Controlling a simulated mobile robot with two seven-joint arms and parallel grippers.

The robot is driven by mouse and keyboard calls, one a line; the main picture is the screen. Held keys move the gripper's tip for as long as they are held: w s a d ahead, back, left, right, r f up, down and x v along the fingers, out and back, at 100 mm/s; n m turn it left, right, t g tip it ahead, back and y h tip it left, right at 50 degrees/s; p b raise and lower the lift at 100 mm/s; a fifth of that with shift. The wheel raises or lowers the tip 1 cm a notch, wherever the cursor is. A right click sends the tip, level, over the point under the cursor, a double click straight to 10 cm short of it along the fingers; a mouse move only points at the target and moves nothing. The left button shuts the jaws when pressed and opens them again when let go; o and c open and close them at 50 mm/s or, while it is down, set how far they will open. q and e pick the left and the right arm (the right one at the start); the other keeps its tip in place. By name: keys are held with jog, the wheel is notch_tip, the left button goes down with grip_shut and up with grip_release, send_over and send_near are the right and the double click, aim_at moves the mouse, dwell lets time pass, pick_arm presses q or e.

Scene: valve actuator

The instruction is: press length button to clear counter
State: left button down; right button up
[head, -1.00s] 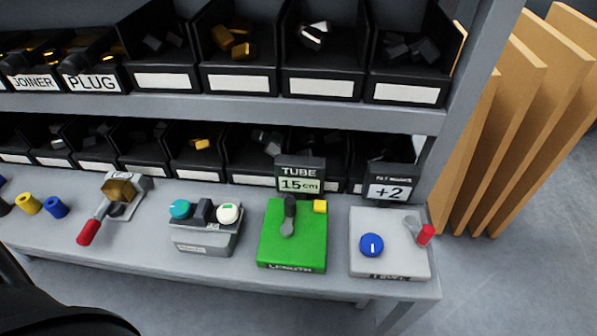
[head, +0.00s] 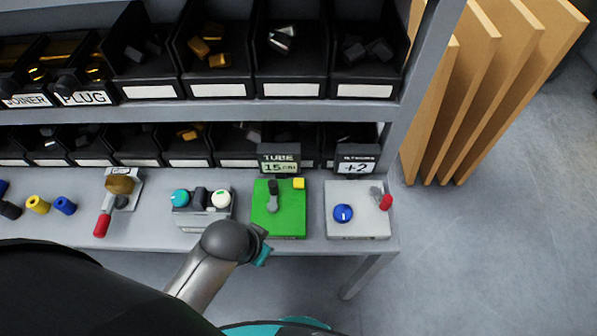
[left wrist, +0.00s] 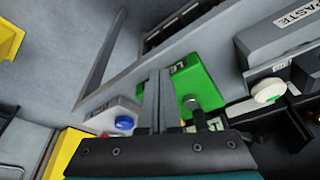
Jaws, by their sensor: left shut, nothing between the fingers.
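The green LENGTH box (head: 270,226) sits on the bench at centre right, with a grey lever (head: 272,203) and a small yellow button (head: 298,183) on its top. The TUBE display (head: 279,164) behind it reads 15 cm. My left arm reaches in from the lower left, its wrist just in front of the box; its fingertips are hidden in the head view. In the left wrist view my left gripper (left wrist: 158,76) is shut and empty, with the green box (left wrist: 196,86) just right of the fingers. I cannot tell whether they touch it. My right gripper is not in view.
A grey box with a blue knob (head: 343,213) and red-tipped switch (head: 385,202) stands to the right, its display (head: 356,167) reading +2. A grey box with teal and white buttons (head: 203,222) stands left. Bin shelves rise behind; brown boards (head: 480,90) lean at right.

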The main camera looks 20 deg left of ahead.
pick_arm(q)
jog(key=w+d+r+m+t+h+p, duration=0.1)
jog(key=w+d+r+m+p, duration=0.25)
jog(key=r, duration=0.55)
jog(key=m+t+h, duration=0.3)
jog(key=m+h, duration=0.1)
jog(key=m, duration=0.6)
send_over(294, 184)
jog(key=shift+f, duration=0.1)
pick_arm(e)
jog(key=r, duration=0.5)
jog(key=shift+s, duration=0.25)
pick_arm(q)
notch_tip(294, 184, down, 7)
jog(key=b, duration=0.6)
jog(key=shift+f, duration=0.15)
jog(key=shift+f+b, duration=0.75)
jog(key=shift+b, duration=0.1)
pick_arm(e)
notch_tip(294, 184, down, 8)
